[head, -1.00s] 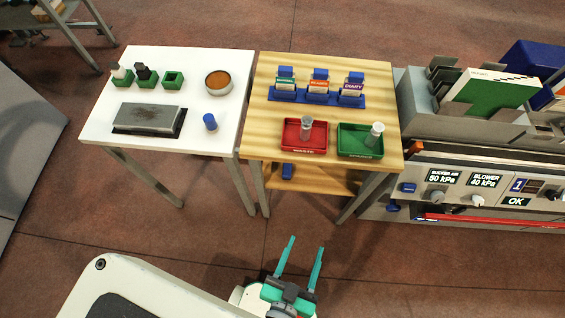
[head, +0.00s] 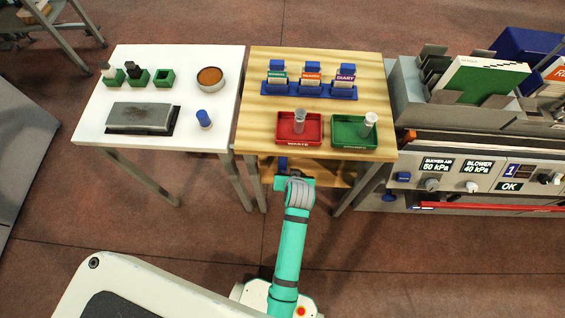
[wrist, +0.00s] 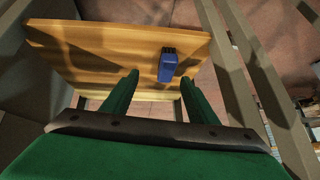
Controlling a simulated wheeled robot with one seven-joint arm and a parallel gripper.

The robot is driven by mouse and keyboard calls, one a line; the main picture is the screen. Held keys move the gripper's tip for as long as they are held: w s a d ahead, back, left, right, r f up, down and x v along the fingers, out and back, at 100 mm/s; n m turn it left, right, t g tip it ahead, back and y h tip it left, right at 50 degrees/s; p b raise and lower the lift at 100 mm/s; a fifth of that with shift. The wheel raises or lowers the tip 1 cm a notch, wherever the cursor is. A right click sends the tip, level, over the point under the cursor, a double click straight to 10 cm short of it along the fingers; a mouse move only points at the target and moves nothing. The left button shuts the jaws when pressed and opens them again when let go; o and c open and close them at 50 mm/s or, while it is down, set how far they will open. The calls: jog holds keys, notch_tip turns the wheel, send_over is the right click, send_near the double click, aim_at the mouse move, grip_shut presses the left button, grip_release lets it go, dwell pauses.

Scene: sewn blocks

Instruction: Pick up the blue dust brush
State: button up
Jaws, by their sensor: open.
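The blue dust brush (wrist: 168,66), a small blue block with a dark end, lies on the wooden lower shelf (wrist: 90,50) in the wrist view. In the head view a bit of the brush (head: 282,162) shows under the wooden table, just beyond my wrist, which partly hides it. My gripper (wrist: 159,79) is open and empty, with its two green fingers pointing at the shelf. The brush lies beyond the fingertips, nearer the right finger, and looks apart from them. In the head view my wrist hides the fingers.
The wooden tabletop (head: 256,112) is above the shelf and holds a red tray (head: 285,139), a green tray (head: 342,141) and a blue rack (head: 300,92). Table legs (wrist: 238,75) stand close on the right in the wrist view. A white table (head: 90,125) stands to the left.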

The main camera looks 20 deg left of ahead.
aim_at(284, 162)
jog(key=shift+n+g, duration=0.3)
jog(key=shift+g, duration=0.2)
jog(key=shift+w+a+f, duration=0.85)
jog(key=shift+w+f, duration=0.4)
jog(key=shift+f, duration=0.15)
jog(key=shift+w+a+f, duration=0.8)
jog(key=shift+w+f, duration=0.4)
jog(key=shift+f, duration=0.15)
jog(key=shift+w+a+f, duration=0.85)
jog(key=shift+w+f, duration=0.4)
jog(key=shift+f, duration=0.15)
jog(key=c, duration=1.2)
